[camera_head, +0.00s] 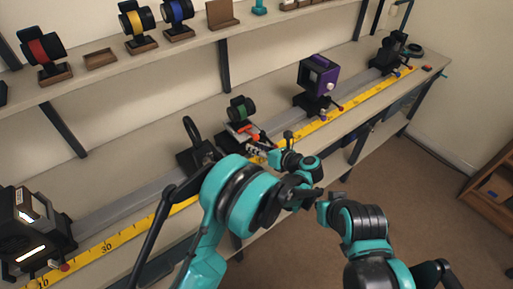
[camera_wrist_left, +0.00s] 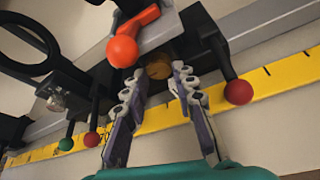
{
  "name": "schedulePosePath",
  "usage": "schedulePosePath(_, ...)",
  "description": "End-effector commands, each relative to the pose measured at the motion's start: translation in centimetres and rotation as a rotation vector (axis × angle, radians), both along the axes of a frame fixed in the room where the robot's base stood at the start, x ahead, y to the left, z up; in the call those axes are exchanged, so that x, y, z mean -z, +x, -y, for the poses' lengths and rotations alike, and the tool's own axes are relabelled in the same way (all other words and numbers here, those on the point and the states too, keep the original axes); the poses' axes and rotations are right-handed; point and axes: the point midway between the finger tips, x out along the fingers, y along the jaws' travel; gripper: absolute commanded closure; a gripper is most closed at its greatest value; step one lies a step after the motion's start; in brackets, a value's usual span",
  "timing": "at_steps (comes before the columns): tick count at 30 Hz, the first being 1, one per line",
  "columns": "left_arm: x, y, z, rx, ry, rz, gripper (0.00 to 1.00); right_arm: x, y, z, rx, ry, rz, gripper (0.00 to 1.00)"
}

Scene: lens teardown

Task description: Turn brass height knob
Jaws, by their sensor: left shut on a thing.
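The brass height knob (camera_wrist_left: 159,70) shows in the left wrist view, under the carrier with the orange lever (camera_wrist_left: 122,52). My left gripper (camera_wrist_left: 155,82) has its two fingers on either side of the knob, shut on it. The fingertips hide the knob's sides. In the head view my left gripper (camera_head: 256,150) reaches in at the front of the carrier with the green-ringed lens (camera_head: 240,108). The knob cannot be made out there. My right arm is at the lower right, away from the bench; I cannot make out its gripper.
Levers with red balls (camera_wrist_left: 238,92) stand close on both sides of my fingers. A yellow scale (camera_head: 350,103) runs along the rail. A black ring holder (camera_head: 195,155) and a purple box (camera_head: 318,75) stand on the rail. A shelf holds more lenses (camera_head: 40,50).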

Motion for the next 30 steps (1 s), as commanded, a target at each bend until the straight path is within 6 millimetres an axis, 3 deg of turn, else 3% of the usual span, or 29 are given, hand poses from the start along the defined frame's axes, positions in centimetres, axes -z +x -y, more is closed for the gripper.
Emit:
schedulePosePath(6,-0.1,0.1,-0.1,0.001,0.001,0.003,1.00,0.0,0.0,0.0,0.000,0.000,0.000,1.00)
schedulePosePath(7,-0.1,0.1,-0.1,0.001,0.001,0.003,0.71,0.0,0.0,0.0,0.000,0.000,0.000,1.00)
schedulePosePath(9,-0.1,0.1,0.0,0.001,0.001,0.003,0.52,0.0,0.0,0.0,0.000,0.000,0.000,1.00)
schedulePosePath(20,-0.4,0.0,0.0,0.000,-0.001,0.002,0.52,0.0,0.0,0.0,0.000,0.000,0.000,1.00)
schedulePosePath(23,-1.5,0.0,0.0,0.000,-0.001,0.002,0.52,0.0,0.0,0.0,0.000,0.000,0.000,1.00)
schedulePosePath(30,-6.3,0.0,0.0,0.000,-0.001,0.002,0.52,0.0,0.0,0.0,0.000,0.000,0.000,1.00)
